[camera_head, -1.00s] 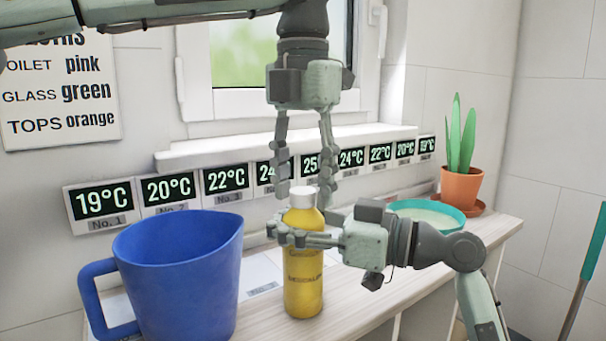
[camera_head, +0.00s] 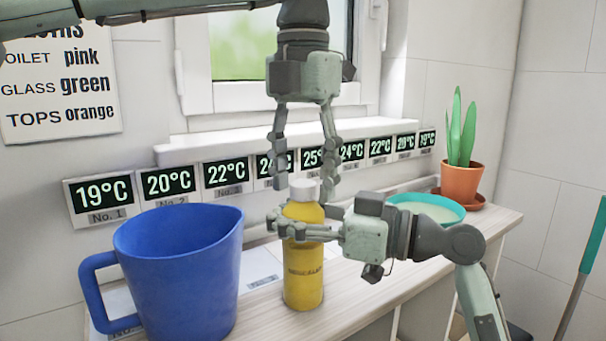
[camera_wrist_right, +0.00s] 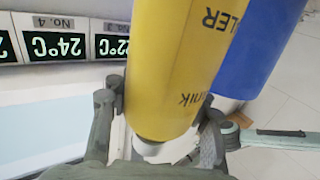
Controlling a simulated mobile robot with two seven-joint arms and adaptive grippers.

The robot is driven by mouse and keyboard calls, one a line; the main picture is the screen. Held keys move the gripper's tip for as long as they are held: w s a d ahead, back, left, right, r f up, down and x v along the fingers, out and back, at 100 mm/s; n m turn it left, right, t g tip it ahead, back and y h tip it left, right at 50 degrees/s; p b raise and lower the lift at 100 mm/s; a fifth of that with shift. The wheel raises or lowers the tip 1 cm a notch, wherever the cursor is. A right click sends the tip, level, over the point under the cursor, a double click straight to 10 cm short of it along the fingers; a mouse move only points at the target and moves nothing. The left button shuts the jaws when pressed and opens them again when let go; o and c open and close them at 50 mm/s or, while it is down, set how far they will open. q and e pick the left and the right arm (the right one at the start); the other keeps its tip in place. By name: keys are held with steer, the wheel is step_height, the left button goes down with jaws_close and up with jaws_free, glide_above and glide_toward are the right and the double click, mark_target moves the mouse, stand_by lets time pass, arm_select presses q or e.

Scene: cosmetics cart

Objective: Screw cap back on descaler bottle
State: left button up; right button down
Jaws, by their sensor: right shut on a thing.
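The yellow descaler bottle (camera_head: 303,275) stands upright on the worktop, with a white cap (camera_head: 305,189) on its neck. How tightly the cap sits cannot be seen. My right gripper (camera_head: 287,226) reaches in from the right and is shut around the bottle's upper body. In the right wrist view the bottle (camera_wrist_right: 180,65) appears upside down between the fingers, with white at its lower end. My left gripper (camera_head: 306,188) points straight down from above. It is open, its fingertips spread either side of the cap with visible gaps.
A blue jug (camera_head: 180,275) stands just left of the bottle. A teal bowl (camera_head: 440,207) sits behind my right arm, and a potted plant (camera_head: 461,184) stands at the back right. A row of temperature displays (camera_head: 170,187) lines the wall behind.

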mark_target(323, 222)
arm_select(q)
step_height(323, 222, up, 12)
stand_by(0.6)
arm_select(e)
steer(key=c, duration=0.6)
jaws_free()
steer(key=shift+c, duration=0.2)
steer(key=v, duration=1.2)
arm_select(q)
steer(key=shift+d, duration=0.1)
